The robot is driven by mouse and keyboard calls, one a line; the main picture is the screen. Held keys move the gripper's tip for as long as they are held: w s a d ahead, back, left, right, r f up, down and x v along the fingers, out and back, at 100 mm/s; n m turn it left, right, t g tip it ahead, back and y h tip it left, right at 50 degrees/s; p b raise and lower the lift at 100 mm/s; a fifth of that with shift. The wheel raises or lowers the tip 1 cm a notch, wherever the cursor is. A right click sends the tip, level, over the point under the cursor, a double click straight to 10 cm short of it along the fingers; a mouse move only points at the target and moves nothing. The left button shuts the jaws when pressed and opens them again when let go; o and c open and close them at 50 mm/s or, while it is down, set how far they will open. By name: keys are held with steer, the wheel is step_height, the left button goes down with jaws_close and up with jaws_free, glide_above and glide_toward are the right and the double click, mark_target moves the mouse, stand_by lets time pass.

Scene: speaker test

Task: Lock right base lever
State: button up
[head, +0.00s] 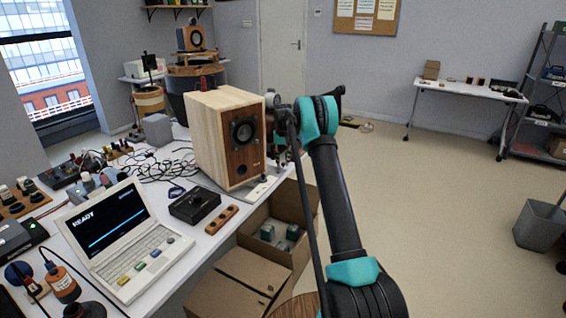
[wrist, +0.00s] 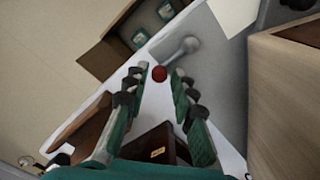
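The wooden speaker (head: 225,138) stands upright on a grey base plate (head: 259,190) at the table's right edge. Its side fills the right of the wrist view (wrist: 285,95). In the wrist view, a grey lever (wrist: 182,50) with a red ball knob (wrist: 159,73) sticks out over the base plate (wrist: 222,65). My gripper (wrist: 158,76) is open, with its two teal fingers on either side of the knob near the tips. I see no clear contact with the knob. In the head view, my gripper is mostly hidden beside the speaker, behind my arm.
Open cardboard boxes (head: 293,212) stand by the table edge below the speaker. A laptop (head: 122,232), a black box (head: 195,205), a wooden block with several holes (head: 222,220) and cables crowd the table to the left.

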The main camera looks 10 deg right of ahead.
mark_target(283, 164)
steer(key=shift+o, duration=0.6)
step_height(283, 164, up, 12)
steer(key=shift+s, duration=0.1)
stand_by(0.4)
steer(key=s+d+r+t, duration=0.15)
steer(key=s+r, duration=0.25)
steer(key=s, duration=0.8)
steer(key=s+d+f+t, duration=0.1)
steer(key=s+f, duration=0.3)
steer(key=s, duration=1)
steer(key=s+f, duration=0.4)
steer(key=s, duration=1.1)
steer(key=s+d+f+t, duration=0.1)
steer(key=s+f, duration=0.3)
steer(key=s, duration=1)
steer(key=shift+s+d+t, duration=0.35)
steer(key=shift+s, duration=0.05)
